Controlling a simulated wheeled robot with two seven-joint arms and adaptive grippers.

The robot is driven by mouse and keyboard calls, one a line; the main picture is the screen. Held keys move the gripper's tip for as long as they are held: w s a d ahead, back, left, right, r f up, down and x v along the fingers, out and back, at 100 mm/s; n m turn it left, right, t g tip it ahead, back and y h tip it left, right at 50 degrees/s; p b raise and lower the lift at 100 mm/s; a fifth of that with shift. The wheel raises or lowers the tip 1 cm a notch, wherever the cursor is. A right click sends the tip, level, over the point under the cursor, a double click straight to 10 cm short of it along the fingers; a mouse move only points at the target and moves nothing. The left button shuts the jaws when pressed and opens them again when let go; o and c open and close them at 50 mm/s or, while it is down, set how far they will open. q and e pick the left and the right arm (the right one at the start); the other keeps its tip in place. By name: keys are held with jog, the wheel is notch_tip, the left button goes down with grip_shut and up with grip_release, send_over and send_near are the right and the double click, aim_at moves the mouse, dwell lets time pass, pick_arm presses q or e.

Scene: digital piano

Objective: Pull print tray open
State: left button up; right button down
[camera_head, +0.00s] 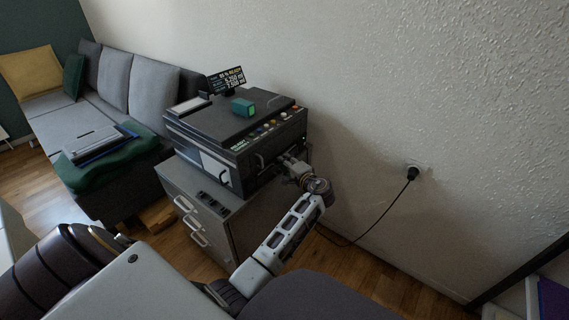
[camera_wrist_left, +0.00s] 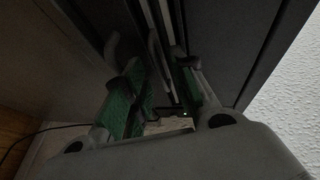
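A black printer (camera_head: 240,125) stands on a grey cabinet. A small curved handle (camera_head: 259,160) shows on its front face, left of my gripper. My left gripper (camera_head: 288,162) is at the right end of that front, close to the printer. In the left wrist view my left gripper (camera_wrist_left: 160,100) has its two green-padded fingers apart. A grey curved bar (camera_wrist_left: 156,55), which looks like a handle, shows at the dark front between and beyond the fingertips. I cannot tell whether a finger touches it. The tray's edges are hard to make out. My right gripper is not in view.
The grey cabinet (camera_head: 235,225) has drawer handles on its front. A green box (camera_head: 243,107) and a small display (camera_head: 226,79) are on top of the printer. A grey sofa (camera_head: 125,85) is at left. A cable runs from a wall plug (camera_head: 411,172) to the floor.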

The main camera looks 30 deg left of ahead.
pick_arm(q)
grip_shut()
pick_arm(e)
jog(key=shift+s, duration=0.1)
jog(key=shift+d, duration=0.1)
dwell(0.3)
